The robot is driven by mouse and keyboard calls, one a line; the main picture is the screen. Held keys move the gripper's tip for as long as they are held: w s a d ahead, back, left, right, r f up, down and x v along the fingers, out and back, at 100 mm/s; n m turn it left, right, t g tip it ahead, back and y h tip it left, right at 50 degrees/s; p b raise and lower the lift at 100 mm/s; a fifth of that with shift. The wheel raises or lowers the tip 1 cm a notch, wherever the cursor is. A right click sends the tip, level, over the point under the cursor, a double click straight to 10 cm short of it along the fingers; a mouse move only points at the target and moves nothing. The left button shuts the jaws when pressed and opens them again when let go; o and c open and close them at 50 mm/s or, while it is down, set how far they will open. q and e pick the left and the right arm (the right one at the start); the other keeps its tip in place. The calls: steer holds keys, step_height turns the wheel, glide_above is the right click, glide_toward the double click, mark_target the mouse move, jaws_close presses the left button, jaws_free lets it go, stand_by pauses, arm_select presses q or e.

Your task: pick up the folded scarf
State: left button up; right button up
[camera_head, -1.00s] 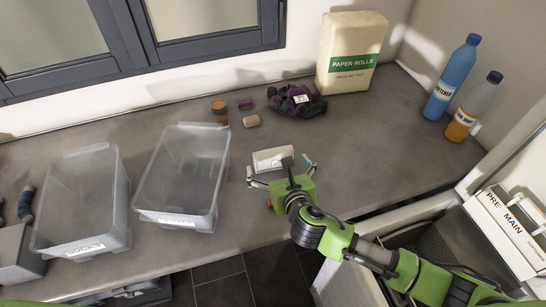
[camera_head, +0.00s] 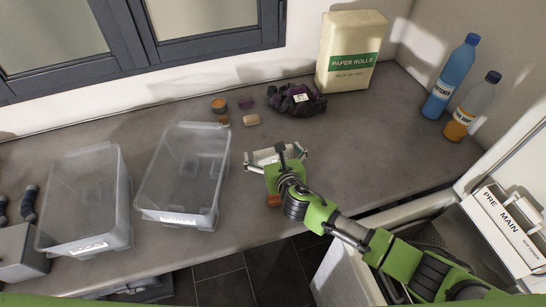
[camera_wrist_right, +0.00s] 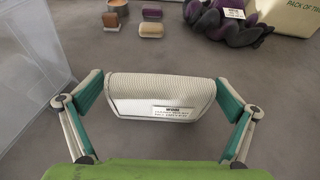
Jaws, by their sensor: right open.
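The folded scarf (camera_wrist_right: 160,88) is a cream, ribbed, rounded fold with a white label on its near side. It lies on the grey countertop, and in the head view (camera_head: 266,156) it is partly hidden behind my right gripper. My right gripper (camera_head: 276,156) is open, with one finger on either side of the scarf. My left gripper is not in view.
Two clear bins (camera_head: 185,175) (camera_head: 85,205) stand left of the gripper. A dark purple bundle (camera_head: 297,101), small blocks (camera_head: 251,120), a paper rolls pack (camera_head: 350,50) and two bottles (camera_head: 452,78) (camera_head: 472,108) are farther back. Bare countertop (camera_head: 370,135) lies to the right.

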steer(key=c, duration=1.3)
steer(key=shift+o, duration=0.2)
steer(key=shift+r, duration=0.1)
